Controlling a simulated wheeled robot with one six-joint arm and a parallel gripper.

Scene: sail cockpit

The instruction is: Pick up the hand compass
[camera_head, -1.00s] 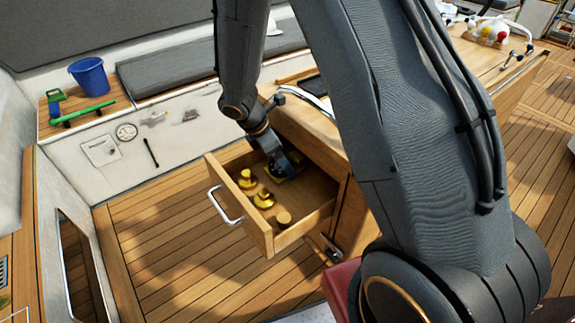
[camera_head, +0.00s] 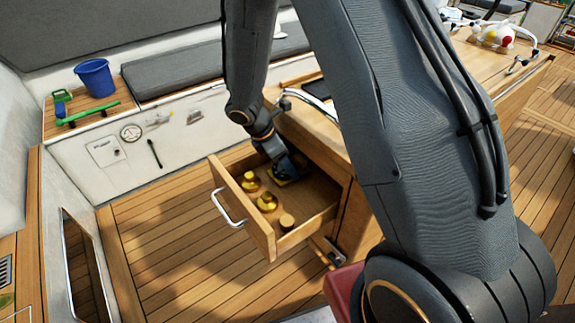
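An open wooden drawer (camera_head: 262,234) holds several small brass-coloured items. One brass piece (camera_head: 250,182) lies near the drawer front, another (camera_head: 267,202) lies in the middle, and a short round one (camera_head: 286,222) stands near the right side. My gripper (camera_head: 284,176) reaches down into the back left of the drawer, over a yellowish item (camera_head: 282,183) that it mostly hides. I cannot tell which item is the hand compass. The fingers are dark and small here, so whether they are open or shut does not show.
The drawer's metal handle (camera_head: 229,208) sticks out over the clear wooden deck (camera_head: 185,262). The wooden cabinet (camera_head: 320,135) stands right behind the drawer. A blue bucket (camera_head: 95,78) and a green tool (camera_head: 88,114) are on the bench at the left.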

